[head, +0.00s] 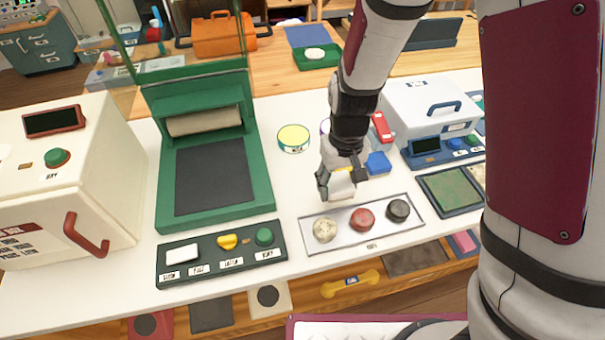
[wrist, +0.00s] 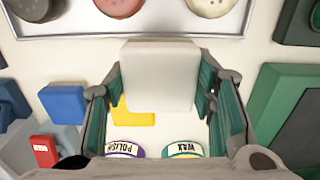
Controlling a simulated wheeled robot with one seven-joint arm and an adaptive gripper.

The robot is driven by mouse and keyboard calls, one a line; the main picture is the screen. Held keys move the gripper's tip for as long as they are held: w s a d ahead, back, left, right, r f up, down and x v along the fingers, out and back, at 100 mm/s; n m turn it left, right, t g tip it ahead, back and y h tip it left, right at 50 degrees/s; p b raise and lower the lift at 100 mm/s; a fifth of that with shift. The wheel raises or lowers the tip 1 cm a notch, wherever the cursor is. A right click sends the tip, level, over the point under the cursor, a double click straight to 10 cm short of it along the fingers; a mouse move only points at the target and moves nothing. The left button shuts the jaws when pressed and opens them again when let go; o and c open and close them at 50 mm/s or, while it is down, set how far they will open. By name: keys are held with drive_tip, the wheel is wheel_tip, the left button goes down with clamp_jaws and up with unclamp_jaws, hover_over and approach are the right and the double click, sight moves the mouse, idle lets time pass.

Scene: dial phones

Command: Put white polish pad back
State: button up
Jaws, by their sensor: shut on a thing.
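A white, square-faced pad (wrist: 160,75) sits between the fingers of my gripper (wrist: 160,88) in the wrist view. In the head view the white pad (head: 341,188) shows below my gripper (head: 338,180), just behind the metal tray (head: 345,243). My gripper is shut on the pad. The tray carries a cream round pad (head: 325,230), a red one (head: 362,219) and a black one (head: 398,210). A tin labelled POLISH (wrist: 125,149) and one labelled WAX (wrist: 183,149) show at the bottom of the wrist view.
A yellow block (wrist: 133,116) and a blue block (head: 378,163) lie near my gripper. A green press (head: 165,212) stands left, with a button panel (head: 220,268) before it. A white machine (head: 425,105) stands right.

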hover_over(303, 184)
drive_tip(key=shift+s+f, duration=0.1)
drive_tip(key=shift+f, duration=2.1)
drive_tip(key=o, duration=1.1)
drive_tip(key=shift+f, duration=0.15)
wheel_tip(303, 184, up, 12)
drive_tip(key=shift+r+p, duration=0.2)
drive_tip(key=shift+p, duration=0.1)
